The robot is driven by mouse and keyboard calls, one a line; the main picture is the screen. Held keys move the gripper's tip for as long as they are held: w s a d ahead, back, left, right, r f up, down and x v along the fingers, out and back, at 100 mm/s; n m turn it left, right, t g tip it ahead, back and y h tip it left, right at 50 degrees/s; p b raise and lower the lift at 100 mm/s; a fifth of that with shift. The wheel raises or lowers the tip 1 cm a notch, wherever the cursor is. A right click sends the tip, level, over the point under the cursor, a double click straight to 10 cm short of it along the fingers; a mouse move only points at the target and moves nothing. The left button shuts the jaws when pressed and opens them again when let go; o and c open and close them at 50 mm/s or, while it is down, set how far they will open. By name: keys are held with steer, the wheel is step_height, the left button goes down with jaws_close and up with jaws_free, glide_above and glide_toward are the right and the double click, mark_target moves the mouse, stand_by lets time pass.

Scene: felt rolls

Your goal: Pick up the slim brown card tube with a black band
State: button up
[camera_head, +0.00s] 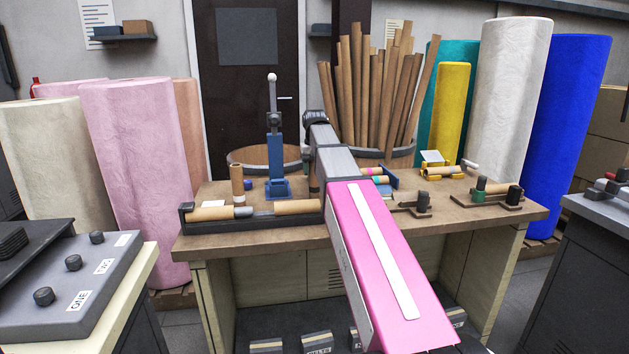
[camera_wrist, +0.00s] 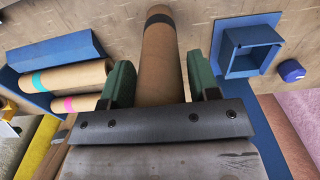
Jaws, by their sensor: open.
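The slim brown card tube (camera_wrist: 160,55) shows in the wrist view, with its black band (camera_wrist: 159,19) toward the far end. It appears to stand upright. My gripper (camera_wrist: 160,82) is open, with one green finger on each side of the tube. I cannot tell whether either finger touches it. The tube's near end is hidden behind the gripper's grey bar. In the head view, a sliver of the tube (camera_head: 314,174) shows on the workbench (camera_head: 400,233) beside my arm, and my arm hides my fingers.
A blue stand (camera_head: 277,186) is close by; its square base (camera_wrist: 250,50) lies right of the tube in the wrist view, near a small blue cap (camera_wrist: 291,70). A blue tray (camera_wrist: 50,52) with banded tubes lies left. A dark rack (camera_head: 255,223) holds lying tubes.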

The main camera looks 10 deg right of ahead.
steer(key=shift+f, duration=0.1)
steer(key=c, duration=0.8)
steer(key=shift+c, duration=0.2)
steer(key=shift+r, duration=0.2)
steer(key=shift+r, duration=3.35)
